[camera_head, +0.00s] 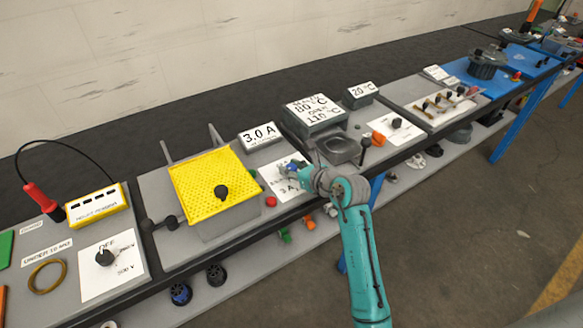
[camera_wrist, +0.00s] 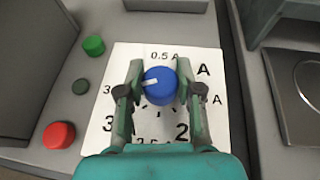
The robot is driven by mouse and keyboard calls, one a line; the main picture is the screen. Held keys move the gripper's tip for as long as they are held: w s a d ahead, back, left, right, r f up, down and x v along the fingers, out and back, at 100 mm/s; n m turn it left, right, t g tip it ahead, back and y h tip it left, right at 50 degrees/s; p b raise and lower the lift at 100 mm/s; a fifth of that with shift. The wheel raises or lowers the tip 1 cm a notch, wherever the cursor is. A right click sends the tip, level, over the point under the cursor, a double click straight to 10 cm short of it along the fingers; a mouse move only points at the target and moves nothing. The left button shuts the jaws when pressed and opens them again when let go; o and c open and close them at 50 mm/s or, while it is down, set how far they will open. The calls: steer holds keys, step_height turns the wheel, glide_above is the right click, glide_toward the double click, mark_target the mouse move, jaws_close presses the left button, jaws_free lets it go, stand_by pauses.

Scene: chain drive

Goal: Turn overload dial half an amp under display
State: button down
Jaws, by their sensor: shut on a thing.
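The overload dial is a blue knob (camera_wrist: 160,86) with a white pointer line, on a white scale card (camera_wrist: 213,135). My gripper (camera_wrist: 159,68) is shut on the knob, one finger on each side. The pointer points left and slightly down, toward a label starting with 3 that the left finger partly hides. "0.5 A" reads at the top and "2.5 A" at the bottom; other labels are partly covered. In the head view, the display (camera_head: 259,135) reads 3.0 A, behind the dial (camera_head: 291,164), and my gripper (camera_head: 301,171) reaches the dial from the front right.
Green button (camera_wrist: 94,45) and red button (camera_wrist: 59,135) sit left of the card. In the head view, a yellow perforated cover (camera_head: 205,185) stands to the left. A sign (camera_head: 315,109) and a dark tray (camera_head: 339,149) are to the right.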

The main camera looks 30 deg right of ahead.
steer(key=shift+d+y, duration=0.1)
steer(key=shift+y, duration=0.3)
steer(key=n+g+y, duration=0.1)
steer(key=n+y, duration=0.2)
steer(key=shift+n+y, duration=0.3)
steer(key=shift+n+g+y, duration=1.4)
steer(key=shift+n+y, duration=0.3)
steer(key=shift+n, duration=0.1)
steer(key=c, duration=0.7)
jaws_free()
steer(key=shift+c, duration=0.2)
steer(key=v, duration=1.2)
